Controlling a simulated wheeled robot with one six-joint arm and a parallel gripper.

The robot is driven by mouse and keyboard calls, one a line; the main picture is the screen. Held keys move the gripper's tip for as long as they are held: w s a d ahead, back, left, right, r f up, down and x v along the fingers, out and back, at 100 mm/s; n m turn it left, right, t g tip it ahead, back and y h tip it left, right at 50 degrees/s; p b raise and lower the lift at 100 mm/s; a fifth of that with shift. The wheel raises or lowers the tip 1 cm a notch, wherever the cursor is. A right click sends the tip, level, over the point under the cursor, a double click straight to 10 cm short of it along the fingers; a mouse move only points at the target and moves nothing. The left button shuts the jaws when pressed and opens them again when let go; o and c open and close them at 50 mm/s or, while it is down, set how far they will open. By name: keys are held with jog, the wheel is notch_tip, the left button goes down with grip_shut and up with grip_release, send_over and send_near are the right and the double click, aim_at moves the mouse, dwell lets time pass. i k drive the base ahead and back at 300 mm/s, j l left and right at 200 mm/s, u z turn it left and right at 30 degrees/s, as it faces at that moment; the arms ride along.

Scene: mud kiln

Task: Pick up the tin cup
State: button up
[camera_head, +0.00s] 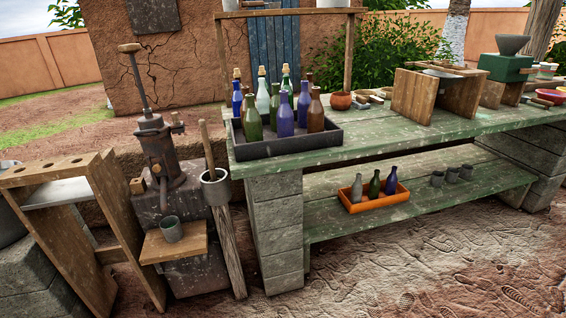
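A grey tin-like cup (171,229) stands upright on a small wooden ledge (190,250) below the hand pump at the left.
A dark tray (290,147) of bottles is on the green table (385,145). An orange crate (375,203) holds three bottles on the lower shelf. The pump (158,145), a ladle (215,187) and a wooden rack (122,220) crowd the ledge. The muddy ground (430,265) is clear.

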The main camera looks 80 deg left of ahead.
aim_at(172, 229)
jog(key=j+u, duration=0.15)
jog(key=u, duration=3)
